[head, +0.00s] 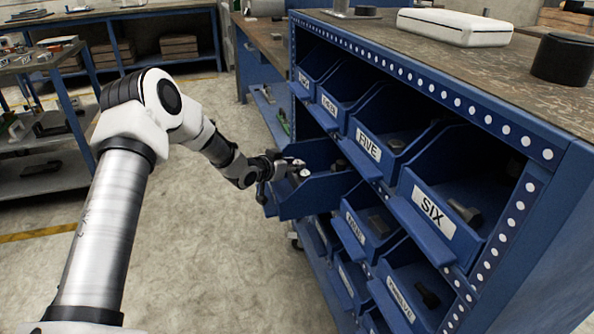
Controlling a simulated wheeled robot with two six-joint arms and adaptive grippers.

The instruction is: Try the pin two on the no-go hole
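My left gripper (290,172) is small in the head view, at the near left edge of a blue bin (318,196) that sticks out of the rack further than its neighbours. Its fingers overlap the bin's edge, and I cannot tell whether they are open or shut, or on what. A small pale round piece shows beside the fingers, and a small dark piece (340,165) lies further in the bin. I cannot make out pin two or a no-go hole. My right gripper is not in view.
The blue rack holds labelled bins, among them FIVE (369,147) and SIX (433,212), with metal parts inside. On its top are a white case (455,27) and a black cylinder (564,58). The concrete floor (210,265) left of the rack is clear.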

